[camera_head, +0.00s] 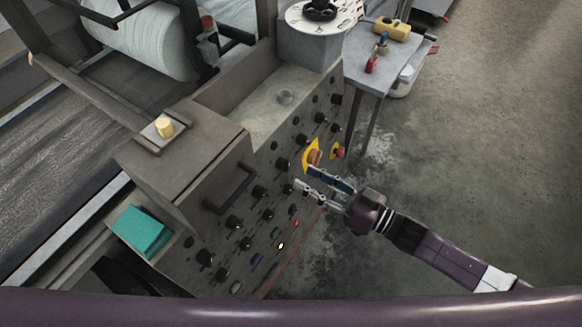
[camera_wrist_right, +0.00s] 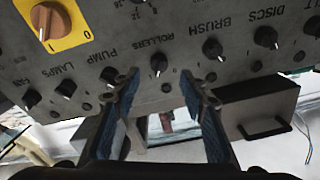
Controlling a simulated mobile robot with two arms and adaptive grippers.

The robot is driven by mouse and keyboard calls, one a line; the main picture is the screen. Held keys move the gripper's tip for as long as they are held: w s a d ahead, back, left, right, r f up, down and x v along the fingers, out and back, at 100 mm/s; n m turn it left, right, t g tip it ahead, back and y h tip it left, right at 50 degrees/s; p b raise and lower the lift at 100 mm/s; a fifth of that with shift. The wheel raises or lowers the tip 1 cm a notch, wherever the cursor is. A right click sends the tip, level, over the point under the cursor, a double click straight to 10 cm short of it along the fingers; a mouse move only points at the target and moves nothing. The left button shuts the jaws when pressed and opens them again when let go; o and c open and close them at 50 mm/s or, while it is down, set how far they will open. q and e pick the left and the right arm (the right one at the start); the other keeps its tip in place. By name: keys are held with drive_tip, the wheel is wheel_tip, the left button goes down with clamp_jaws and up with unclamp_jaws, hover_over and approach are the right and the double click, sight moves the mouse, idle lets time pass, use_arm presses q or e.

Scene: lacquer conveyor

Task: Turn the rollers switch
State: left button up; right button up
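The rollers switch (camera_wrist_right: 158,63) is a round black knob with a white pointer line on the grey control panel. In the right wrist view it sits beside the upside-down word ROLLERS, between the pump and brush knobs. My right gripper (camera_wrist_right: 160,88) is open and empty. Its two blue-padded fingers stand apart on either side of the rollers knob in that view; contact cannot be seen. In the head view the right gripper (camera_head: 303,177) is at the panel's front face, below the yellow-plated orange switch. I cannot single out the rollers knob there. My left gripper is not in view.
Several similar black knobs sit close by, including the pump (camera_wrist_right: 108,75) and brush (camera_wrist_right: 212,48) knobs. An orange rotary switch (camera_head: 314,155) is just above the gripper. A black handle (camera_head: 231,190) sticks out to the left. Open floor (camera_head: 480,150) lies to the right.

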sight(284, 165)
drive_tip(key=x, duration=0.6)
drive_tip(key=shift+w, duration=0.1)
clamp_jaws()
